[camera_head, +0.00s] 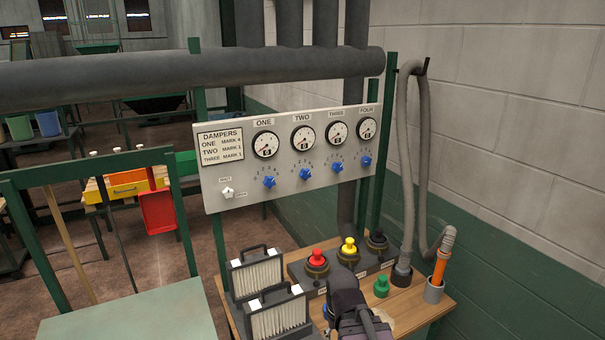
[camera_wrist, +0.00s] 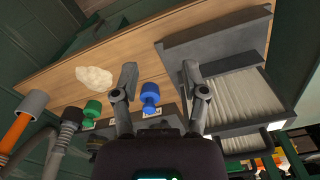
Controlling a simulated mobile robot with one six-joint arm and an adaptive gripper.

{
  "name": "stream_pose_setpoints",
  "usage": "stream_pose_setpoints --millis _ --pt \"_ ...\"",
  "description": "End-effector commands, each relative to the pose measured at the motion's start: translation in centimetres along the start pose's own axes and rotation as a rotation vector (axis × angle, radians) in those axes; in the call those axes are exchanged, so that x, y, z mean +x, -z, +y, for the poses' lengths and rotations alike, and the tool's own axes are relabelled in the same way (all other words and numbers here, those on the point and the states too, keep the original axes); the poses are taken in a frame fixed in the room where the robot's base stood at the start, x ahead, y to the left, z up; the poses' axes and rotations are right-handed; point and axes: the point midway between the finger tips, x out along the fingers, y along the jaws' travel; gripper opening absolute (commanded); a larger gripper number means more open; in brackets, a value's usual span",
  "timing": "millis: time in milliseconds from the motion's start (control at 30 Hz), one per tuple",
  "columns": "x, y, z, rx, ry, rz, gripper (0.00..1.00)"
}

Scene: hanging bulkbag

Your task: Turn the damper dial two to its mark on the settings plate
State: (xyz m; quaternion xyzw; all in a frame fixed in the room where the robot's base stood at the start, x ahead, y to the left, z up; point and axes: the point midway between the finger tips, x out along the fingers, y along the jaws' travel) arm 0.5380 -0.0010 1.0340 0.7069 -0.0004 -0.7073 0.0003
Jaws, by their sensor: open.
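Damper dial two (camera_head: 305,174) is a blue knob under the gauge marked TWO on the pale panel (camera_head: 290,198). Small marks ring it, but its pointer is too small to read. The settings plate (camera_head: 220,146) is at the panel's upper left and lists DAMPERS ONE, TWO and THREE with marks; the numbers are hard to read. My gripper (camera_wrist: 160,72) is open and empty in the wrist view, above the wooden bench and away from the dial. A blue plug-like piece (camera_wrist: 150,97) shows between its fingers, apparently beyond them. The dials are outside the wrist view.
Other blue dials (camera_head: 270,182) sit beside dial two, with a white knob (camera_head: 228,192) at lower left. Below the panel are red (camera_head: 317,257), yellow and black knobs, filter cartridges (camera_head: 278,312), a green plug (camera_head: 381,285) and a hose (camera_head: 409,150). A thick pipe (camera_head: 190,68) crosses above.

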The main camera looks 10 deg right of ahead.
Motion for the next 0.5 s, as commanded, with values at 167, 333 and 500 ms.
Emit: stream_pose_setpoints --millis 167,333,500 --pt "0.0 -0.01 0.0 0.0 0.0 0.0 0.57" --pt "-0.01 0.03 -0.02 0.001 0.001 0.001 0.78" --pt "-0.26 0.81 -0.41 0.03 0.031 0.021 0.91"
